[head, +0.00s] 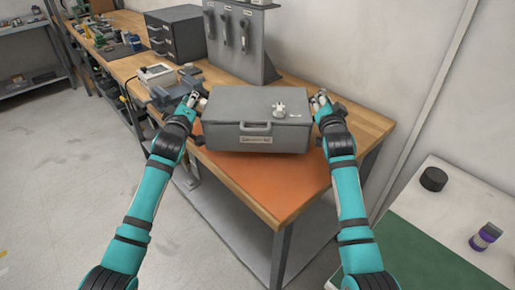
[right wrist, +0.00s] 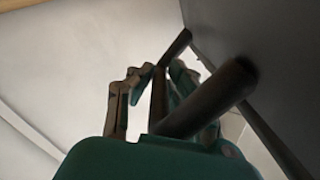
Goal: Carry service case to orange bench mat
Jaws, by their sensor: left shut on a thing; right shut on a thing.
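The grey service case (head: 258,117) is level between my two grippers, over the back part of the orange bench mat (head: 275,190). I cannot tell whether its underside touches the mat. Its front handle and label face me. My left gripper (head: 193,100) is shut at the case's left side, its grip partly hidden. My right gripper (head: 320,101) is shut at the right side. In the right wrist view, the right gripper's fingers (right wrist: 158,85) are around a dark bar handle beside the case's dark wall (right wrist: 270,60).
A small light fitting (head: 280,110) lies on the case lid. A grey tool panel (head: 240,40) stands behind the case, with a drawer cabinet (head: 176,33) to its left. A second table with a green mat (head: 425,245), a black puck and a purple-banded bottle is at the right.

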